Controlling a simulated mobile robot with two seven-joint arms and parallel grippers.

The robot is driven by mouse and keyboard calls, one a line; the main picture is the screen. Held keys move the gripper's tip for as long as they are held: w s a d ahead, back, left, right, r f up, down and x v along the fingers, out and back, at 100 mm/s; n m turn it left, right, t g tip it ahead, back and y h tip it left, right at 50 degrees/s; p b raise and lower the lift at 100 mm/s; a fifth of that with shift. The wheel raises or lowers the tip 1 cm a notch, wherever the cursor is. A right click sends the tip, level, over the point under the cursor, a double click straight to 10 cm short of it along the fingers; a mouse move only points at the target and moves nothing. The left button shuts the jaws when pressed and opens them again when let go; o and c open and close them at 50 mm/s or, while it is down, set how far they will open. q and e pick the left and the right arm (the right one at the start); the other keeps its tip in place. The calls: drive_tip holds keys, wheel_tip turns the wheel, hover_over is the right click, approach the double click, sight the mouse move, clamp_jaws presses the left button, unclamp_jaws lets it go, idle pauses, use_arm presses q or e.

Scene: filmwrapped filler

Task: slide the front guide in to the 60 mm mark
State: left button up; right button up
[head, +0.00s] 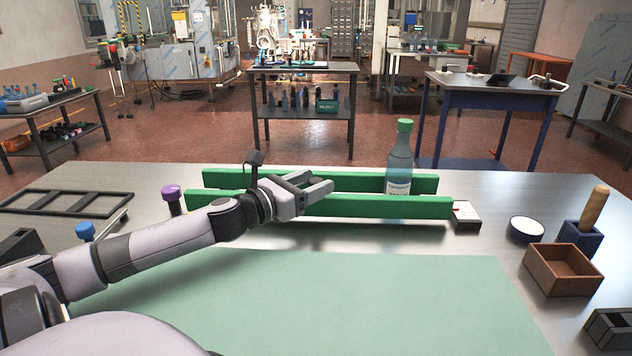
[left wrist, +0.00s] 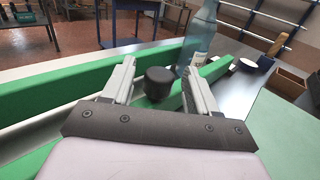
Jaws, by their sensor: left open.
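The front guide (head: 390,207) is a long green bar lying across the steel table. The rear guide (head: 350,182) is a similar green bar behind it, roughly parallel, with a gap between them. A clear bottle with a green cap (head: 400,160) stands upright at the guides, toward their right end. My left gripper (head: 320,184) is open over the middle of the front guide. In the left wrist view a black knob (left wrist: 160,84) sits between its open fingers (left wrist: 158,66), with space on both sides. No mark or number is readable. My right gripper is out of view.
A small pale block (head: 466,216) sits at the front guide's right end. Right of it are a round white-topped dish (head: 526,229), a brown box (head: 562,270) and a blue holder (head: 580,237). A black frame (head: 70,203) lies left.

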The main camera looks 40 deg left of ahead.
use_arm(q)
drive_tip(key=shift+w, duration=0.7)
clamp_jaws()
drive_tip(key=shift+w+a, duration=0.6)
drive_tip(key=shift+w, duration=0.15)
unclamp_jaws()
drive_tip(key=shift+s, duration=0.1)
